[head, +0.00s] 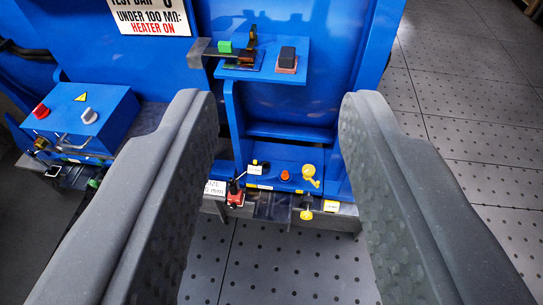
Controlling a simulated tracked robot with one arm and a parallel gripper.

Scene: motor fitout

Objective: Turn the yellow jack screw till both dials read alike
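My gripper (279,105) is open, its two dark grey fingers wide apart with nothing between their pads. Beyond them is a blue machine with a low ledge. A yellow screw-like piece (306,214) sits at the ledge's front edge, right of centre between the fingers. A second yellow piece (309,172), with a round head and a short arm, stands on the ledge just above it. I cannot tell which of the two is the jack screw. No dial face can be made out.
An orange button (285,175) and a red-based lever (235,195) are near the yellow pieces. A blue shelf (240,73) carries a green block and a dark block. A blue control box (85,112) stands left. Perforated floor (460,110) is clear at right.

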